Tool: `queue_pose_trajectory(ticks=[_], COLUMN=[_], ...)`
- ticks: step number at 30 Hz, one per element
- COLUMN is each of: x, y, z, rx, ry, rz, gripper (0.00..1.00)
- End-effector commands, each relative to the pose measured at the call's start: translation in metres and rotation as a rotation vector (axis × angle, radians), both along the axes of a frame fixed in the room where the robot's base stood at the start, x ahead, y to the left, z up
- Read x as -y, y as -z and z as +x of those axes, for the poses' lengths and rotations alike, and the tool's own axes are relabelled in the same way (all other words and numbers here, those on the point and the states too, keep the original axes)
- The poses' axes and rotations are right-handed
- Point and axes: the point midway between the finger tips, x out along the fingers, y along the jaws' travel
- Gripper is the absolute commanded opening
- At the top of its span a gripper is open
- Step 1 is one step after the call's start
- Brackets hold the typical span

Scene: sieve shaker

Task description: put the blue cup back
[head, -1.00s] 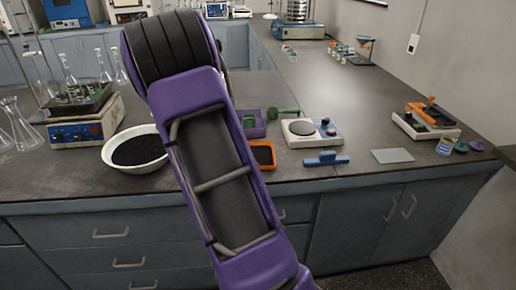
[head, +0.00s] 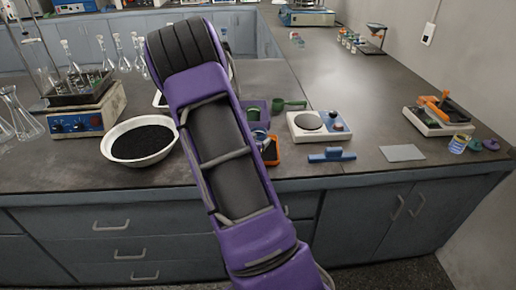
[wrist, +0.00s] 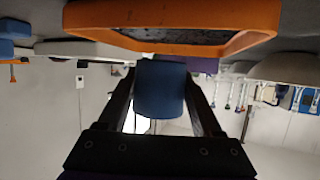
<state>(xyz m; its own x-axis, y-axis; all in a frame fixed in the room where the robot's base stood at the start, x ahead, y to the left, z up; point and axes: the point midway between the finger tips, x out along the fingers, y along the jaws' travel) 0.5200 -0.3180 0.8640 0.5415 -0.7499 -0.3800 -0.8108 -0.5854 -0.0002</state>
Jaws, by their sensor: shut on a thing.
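The blue cup (wrist: 160,90) is between the two fingers of my gripper (wrist: 162,95) in the wrist view, and the gripper is shut on it. In that view the orange tray (wrist: 172,42) with a dark inside lies along the top, close to the cup; I cannot tell whether they touch. In the head view my purple arm covers most of the gripper. A small blue part, probably the cup (head: 259,134), shows beside the arm at the orange tray (head: 273,152).
A white bowl of dark grains (head: 140,142) stands left of my arm. A purple tray (head: 255,106), a green scoop (head: 290,104), a white scale (head: 318,126) and a blue block (head: 331,155) are right of it. A grey sheet (head: 402,152) lies further right.

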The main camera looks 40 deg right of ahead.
Motion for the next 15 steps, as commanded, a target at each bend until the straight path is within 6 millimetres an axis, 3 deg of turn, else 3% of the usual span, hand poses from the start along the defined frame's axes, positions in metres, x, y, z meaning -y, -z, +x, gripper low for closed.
queue_pose_trajectory(ticks=[6,15], x=[0.000,0.000], y=[0.031,0.033], z=[-0.001,0.000], rx=[-0.003,-0.001], ry=[-0.001,-0.001], rz=[0.000,0.000], gripper=[0.05,0.05])
